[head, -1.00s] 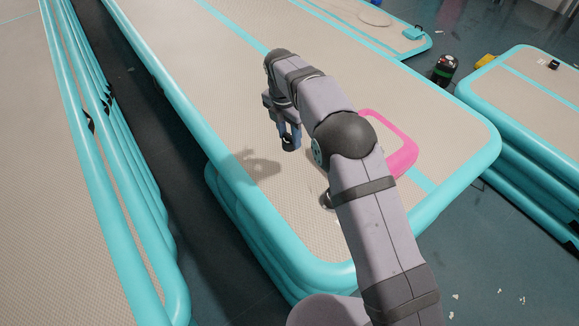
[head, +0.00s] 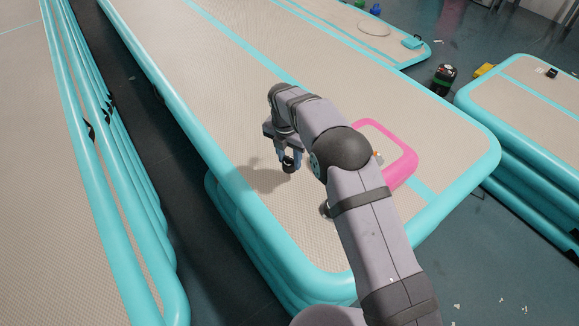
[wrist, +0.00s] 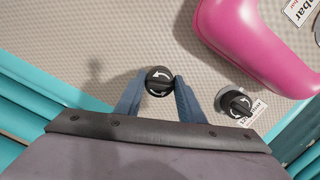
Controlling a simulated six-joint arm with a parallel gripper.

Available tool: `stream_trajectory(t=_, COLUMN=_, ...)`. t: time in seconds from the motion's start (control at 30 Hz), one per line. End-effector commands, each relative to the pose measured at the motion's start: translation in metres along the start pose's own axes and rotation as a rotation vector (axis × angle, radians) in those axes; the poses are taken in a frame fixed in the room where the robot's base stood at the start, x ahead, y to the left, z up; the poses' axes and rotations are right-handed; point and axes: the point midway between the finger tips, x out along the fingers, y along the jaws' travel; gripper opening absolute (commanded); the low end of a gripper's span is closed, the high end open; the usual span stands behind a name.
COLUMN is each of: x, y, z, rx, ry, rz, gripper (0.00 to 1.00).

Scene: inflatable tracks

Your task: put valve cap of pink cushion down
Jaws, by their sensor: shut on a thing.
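The black valve cap (wrist: 159,81) with white curved arrows is between the two blue fingers of my gripper (wrist: 160,95) in the wrist view. In the head view my gripper (head: 288,163) is low over the beige track top, with the dark cap (head: 288,166) at its fingertips. I cannot tell whether the cap touches the surface. The pink cushion (head: 402,170) lies right of my gripper, partly hidden by my arm; it also shows at the upper right of the wrist view (wrist: 245,40).
A second black cap (wrist: 236,103) beside a white label lies right of my gripper in the wrist view. The turquoise edge (head: 235,200) of the track (head: 225,110) is close on the left. Bare track top lies beyond my gripper.

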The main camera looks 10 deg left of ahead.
Motion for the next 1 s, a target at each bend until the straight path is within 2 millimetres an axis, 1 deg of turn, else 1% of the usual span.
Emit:
stream_trajectory(t=0.17, x=0.003, y=0.000, z=0.000, rx=0.000, ry=0.000, rz=0.000, gripper=0.14)
stream_trajectory(t=0.27, x=0.008, y=-0.001, z=-0.001, rx=0.000, ry=0.001, rz=-0.002, gripper=0.14)
stream_trajectory(t=0.5, x=0.034, y=-0.001, z=-0.004, rx=0.000, ry=0.001, rz=-0.002, gripper=0.14)
stream_trajectory(t=0.57, x=0.038, y=0.000, z=-0.005, rx=0.000, ry=0.000, rz=-0.001, gripper=0.14)
stream_trajectory(t=0.97, x=0.043, y=0.000, z=-0.005, rx=0.000, ry=0.000, rz=-0.001, gripper=0.14)
stream_trajectory(t=1.0, x=0.043, y=0.000, z=-0.005, rx=0.000, ry=0.000, rz=-0.001, gripper=0.37)
